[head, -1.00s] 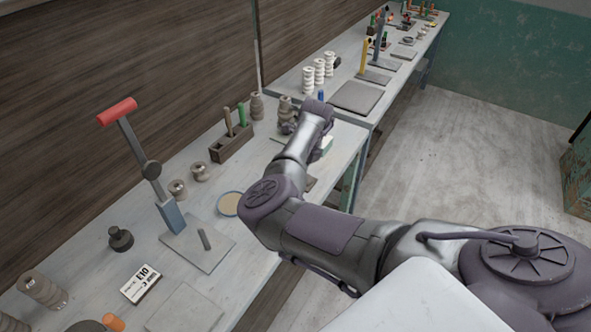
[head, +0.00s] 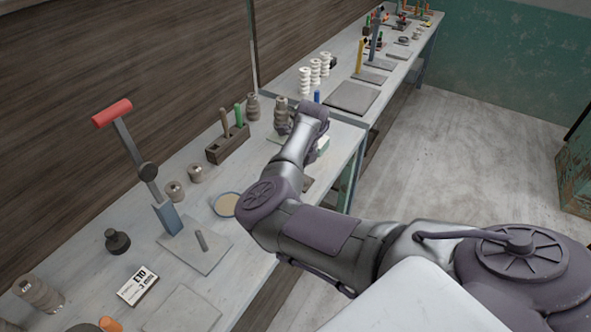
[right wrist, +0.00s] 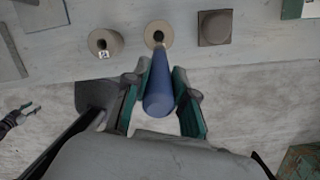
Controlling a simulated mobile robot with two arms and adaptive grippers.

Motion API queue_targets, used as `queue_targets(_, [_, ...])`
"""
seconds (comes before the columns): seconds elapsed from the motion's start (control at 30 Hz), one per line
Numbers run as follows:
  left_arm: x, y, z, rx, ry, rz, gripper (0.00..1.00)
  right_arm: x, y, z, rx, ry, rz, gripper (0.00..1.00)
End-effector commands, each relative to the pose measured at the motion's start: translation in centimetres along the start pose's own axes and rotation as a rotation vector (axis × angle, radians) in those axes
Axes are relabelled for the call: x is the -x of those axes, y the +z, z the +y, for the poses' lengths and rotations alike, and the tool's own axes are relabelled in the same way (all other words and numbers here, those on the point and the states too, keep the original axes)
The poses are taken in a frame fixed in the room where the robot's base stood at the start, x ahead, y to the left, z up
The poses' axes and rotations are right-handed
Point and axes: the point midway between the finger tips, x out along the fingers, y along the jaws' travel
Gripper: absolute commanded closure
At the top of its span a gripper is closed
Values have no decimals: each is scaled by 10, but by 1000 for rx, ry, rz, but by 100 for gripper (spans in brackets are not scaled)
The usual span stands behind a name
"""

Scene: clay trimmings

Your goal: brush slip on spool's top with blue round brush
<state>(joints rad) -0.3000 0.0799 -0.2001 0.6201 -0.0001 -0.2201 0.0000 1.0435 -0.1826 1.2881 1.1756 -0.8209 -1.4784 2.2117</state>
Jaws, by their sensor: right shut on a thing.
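The blue round brush (right wrist: 158,90) is held between the two teal-padded fingers of my right gripper (right wrist: 158,105) in the right wrist view. Its far end overlaps the top of a tan spool (right wrist: 158,28) near the centre hole; whether it touches is unclear. In the head view, the brush's blue end (head: 317,97) shows above my right gripper (head: 310,118), beside a spool (head: 280,108). A shallow round dish with tan slip (head: 227,205) sits on the bench. My left gripper (right wrist: 20,113) shows small at the left edge of the right wrist view; its opening is unclear.
A tagged spool (right wrist: 105,43) and a dark squarish block (right wrist: 215,27) flank the spool. A wooden holder (head: 228,146) carries brown and green handles. A red-handled lever tool (head: 140,155) stands nearer. White spools (head: 315,72) stand on the farther bench.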

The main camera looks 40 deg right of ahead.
Motion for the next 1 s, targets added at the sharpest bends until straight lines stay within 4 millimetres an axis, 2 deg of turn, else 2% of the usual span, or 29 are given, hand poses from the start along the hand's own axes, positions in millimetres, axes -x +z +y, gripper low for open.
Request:
queue_targets(0.33, [-1,0,0,0,0,0,52,-2,0,0,0,0,0,100])
queue_targets(0.67, [6,-1,0,0,0,0,52,6,1,0,-1,0,0,100])
queue_targets(1.0, [-5,0,0,0,0,0,52,3,9,-7,0,-1,-1,100])
